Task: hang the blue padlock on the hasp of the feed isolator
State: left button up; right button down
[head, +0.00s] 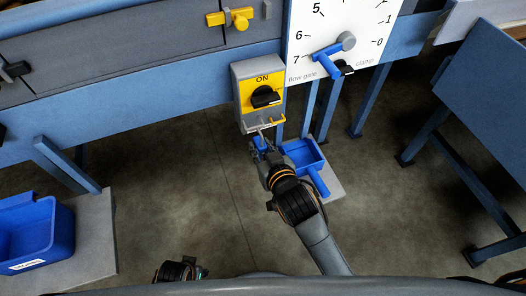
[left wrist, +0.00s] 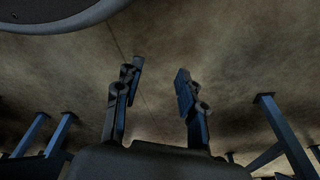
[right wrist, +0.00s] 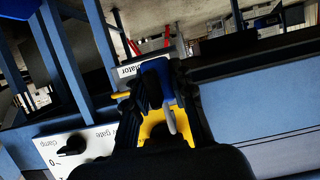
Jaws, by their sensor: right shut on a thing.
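My right gripper (head: 260,146) is shut on the blue padlock (right wrist: 157,72), just below the isolator. The padlock's grey shackle (right wrist: 171,118) points toward the isolator and appears beside the hasp, not through it. My left gripper (left wrist: 157,88) is open and empty, low over the floor at the bottom of the head view.
A blue tray (head: 304,156) stands on a grey stand right of my right gripper. A white dial panel (head: 340,30) with a blue lever (head: 327,65) is right of the isolator. A blue bin (head: 38,235) stands at lower left. The floor between is clear.

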aim_at(256, 138)
jog(key=shift+w+a+b, duration=0.3)
jog(key=shift+w+b, duration=0.3)
jog(key=shift+w, duration=0.35)
jog(key=shift+w+a+b, duration=0.25)
jog(key=shift+w+b, duration=0.3)
jog(key=shift+w, duration=0.2)
jog(key=shift+w+f, duration=0.1)
pick_arm(q)
jog(key=w+r, duration=0.3)
jog(key=r, duration=0.5)
jog(key=shift+d+r+t, duration=0.15)
jog(key=shift+r+t, duration=0.15)
jog(key=shift+r, duration=0.05)
pick_arm(e)
jog(key=shift+f, duration=0.55)
jog(key=c, duration=1.1)
grip_release()
jog(key=shift+o, duration=0.2)
